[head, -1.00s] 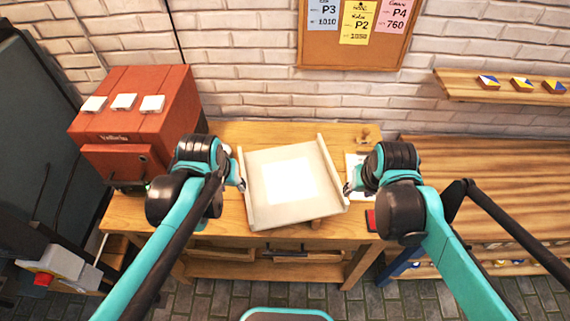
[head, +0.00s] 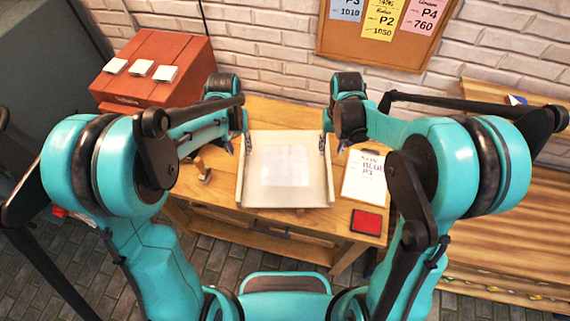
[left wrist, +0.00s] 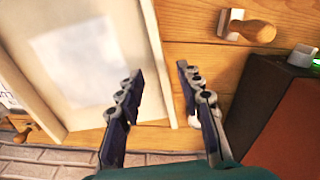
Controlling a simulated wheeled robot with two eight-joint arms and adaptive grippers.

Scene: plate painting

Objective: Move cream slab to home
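The cream slab (head: 291,201), a shallow tray with raised side rims and a paler square in its middle, is over the middle of the wooden table and appears to lie on it. My left gripper (head: 238,146) is at its far left corner. In the left wrist view, the left gripper (left wrist: 158,88) has its fingers apart, one on each side of the slab's rim (left wrist: 152,45). My right gripper (head: 333,146) is at the far right corner, its fingers seemingly apart around the other rim. No marked home spot is identifiable.
A wooden-handled tool (head: 202,170) lies left of the slab. A white clipboard (head: 364,178) and a red pad (head: 366,222) lie right of it. A brick wall is behind.

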